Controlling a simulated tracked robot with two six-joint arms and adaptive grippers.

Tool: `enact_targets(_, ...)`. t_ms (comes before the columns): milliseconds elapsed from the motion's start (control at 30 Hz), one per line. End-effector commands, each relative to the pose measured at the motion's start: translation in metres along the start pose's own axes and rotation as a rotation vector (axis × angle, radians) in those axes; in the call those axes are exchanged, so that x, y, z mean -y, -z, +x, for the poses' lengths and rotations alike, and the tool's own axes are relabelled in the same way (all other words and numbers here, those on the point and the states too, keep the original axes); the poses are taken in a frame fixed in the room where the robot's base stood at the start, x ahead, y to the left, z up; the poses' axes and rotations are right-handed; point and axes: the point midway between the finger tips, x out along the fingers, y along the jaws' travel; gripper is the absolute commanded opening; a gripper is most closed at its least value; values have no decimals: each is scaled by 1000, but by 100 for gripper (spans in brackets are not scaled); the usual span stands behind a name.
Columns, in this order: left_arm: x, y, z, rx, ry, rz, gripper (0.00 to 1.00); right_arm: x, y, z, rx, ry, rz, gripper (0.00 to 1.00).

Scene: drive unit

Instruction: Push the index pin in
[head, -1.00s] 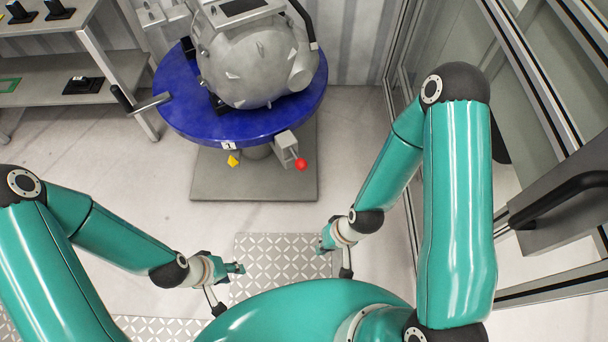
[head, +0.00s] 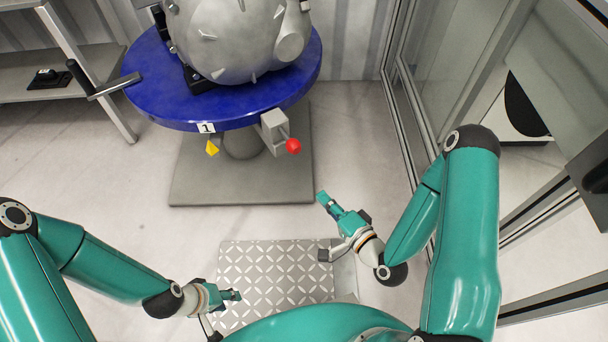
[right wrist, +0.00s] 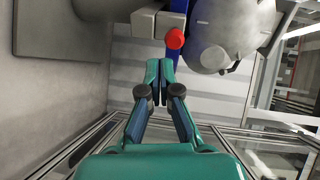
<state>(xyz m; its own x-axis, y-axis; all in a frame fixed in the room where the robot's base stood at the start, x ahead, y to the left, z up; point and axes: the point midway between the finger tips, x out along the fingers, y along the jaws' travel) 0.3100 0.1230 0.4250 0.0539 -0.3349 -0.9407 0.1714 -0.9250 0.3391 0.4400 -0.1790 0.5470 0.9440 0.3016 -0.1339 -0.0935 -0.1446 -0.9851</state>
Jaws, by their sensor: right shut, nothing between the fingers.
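The index pin with its red knob (head: 293,146) sticks out of a grey block (head: 274,127) under the front edge of the blue round table (head: 240,116). In the right wrist view the red knob (right wrist: 175,39) is just beyond my fingertips. My right gripper (head: 322,197) is shut and empty, below and right of the knob in the head view, apart from it. It also shows in the right wrist view (right wrist: 160,64). My left gripper (head: 238,295) is low over the tread plate, far from the pin; its fingers are too small to judge.
A grey drive unit (head: 225,45) sits on the blue table. A black-gripped handle (head: 112,86) sticks out at the table's left. A yellow pointer (head: 212,148) hangs below the number 1 label (head: 206,128). Glass panels stand at the right. The floor before the pedestal (head: 190,185) is clear.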

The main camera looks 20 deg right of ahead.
Motion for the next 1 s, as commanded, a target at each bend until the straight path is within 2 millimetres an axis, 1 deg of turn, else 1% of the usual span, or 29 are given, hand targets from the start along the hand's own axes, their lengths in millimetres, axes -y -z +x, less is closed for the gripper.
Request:
enact_targets(33, 5, 0, 15, -1, 0, 0, 40, -9, 5, -2, -28, 42, 41, 0)
enact_targets(100, 7, 0, 19, -1, 0, 0, 40, -4, 10, -5, -53, 91, 83, 0)
enact_targets(200, 7, 0, 20, -1, 0, 0, 40, 0, 15, -8, -73, 126, 113, 0)
enact_targets(300, 7, 0, 19, -1, 0, 0, 40, 2, 16, -8, -75, 133, 119, 0)
enact_targets(533, 7, 1, 19, -1, 0, 0, 40, 2, 16, -8, -74, 131, 116, 0)
enact_targets(633, 8, 0, 22, -1, 0, 0, 40, 2, 16, -5, -73, 131, 114, 0)
enact_targets(767, 11, 1, 31, -1, 0, 0, 40, 0, 16, 4, -70, 132, 110, 0)
enact_targets(867, 15, 1, 43, -1, 0, 0, 40, 1, 16, 15, -69, 135, 109, 0)
enact_targets(1000, 23, 1, 64, -1, 0, 0, 40, 1, 18, 34, -68, 136, 106, 0)
